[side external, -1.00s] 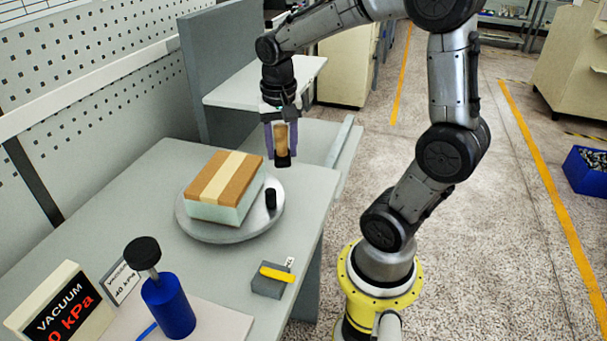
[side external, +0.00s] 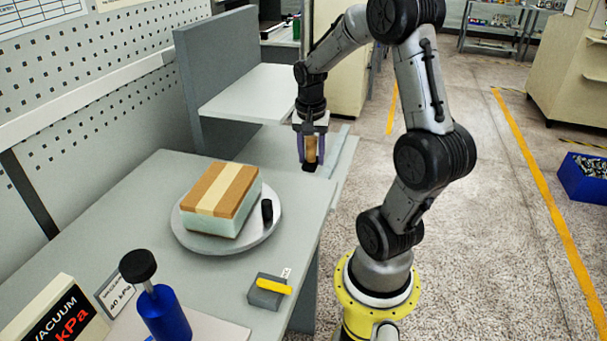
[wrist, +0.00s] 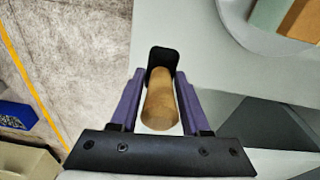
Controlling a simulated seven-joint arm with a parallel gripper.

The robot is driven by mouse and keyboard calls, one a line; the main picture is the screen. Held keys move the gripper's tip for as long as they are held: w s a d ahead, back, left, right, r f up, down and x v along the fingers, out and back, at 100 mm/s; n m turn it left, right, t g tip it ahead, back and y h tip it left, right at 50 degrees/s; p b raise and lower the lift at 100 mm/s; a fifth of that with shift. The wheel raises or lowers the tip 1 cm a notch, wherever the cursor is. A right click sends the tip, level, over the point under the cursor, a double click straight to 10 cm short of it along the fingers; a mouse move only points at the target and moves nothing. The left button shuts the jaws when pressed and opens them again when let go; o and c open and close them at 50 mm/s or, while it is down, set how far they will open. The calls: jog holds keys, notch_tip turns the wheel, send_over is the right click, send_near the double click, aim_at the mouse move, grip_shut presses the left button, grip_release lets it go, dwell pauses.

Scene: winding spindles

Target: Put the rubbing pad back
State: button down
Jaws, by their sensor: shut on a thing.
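The rubbing pad has a wooden handle (side external: 311,149) and a black end (side external: 309,168). My gripper (side external: 310,158) points down and is shut on the handle, with a purple finger on each side. In the side view the pad appears just beyond the far right corner of the grey bench, in front of a lower grey surface; its exact height is hard to tell. In the wrist view the handle (wrist: 160,105) lies between the fingers, and the black end (wrist: 161,60) shows past the fingertips.
A round grey plate (side external: 190,238) on the bench bears a brown-and-cream-topped block (side external: 225,192) and a small black cylinder (side external: 267,211). A grey block with a yellow bar (side external: 273,288) sits near the bench's right edge. A raised grey shelf (side external: 260,95) stands behind.

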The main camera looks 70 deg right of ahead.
send_over(304, 183)
jog(key=a, duration=0.1)
jog(key=f, duration=0.5)
jog(key=shift+s+a, duration=0.1)
jog(key=shift+s, duration=0.2)
jog(key=shift+w+d+f, duration=0.15)
jog(key=shift+f, duration=0.85)
jog(key=shift+w+d+f, duration=0.1)
jog(key=shift+f, duration=0.85)
jog(key=shift+f, duration=0.15)
jog(key=shift+c, duration=1.8)
grip_release()
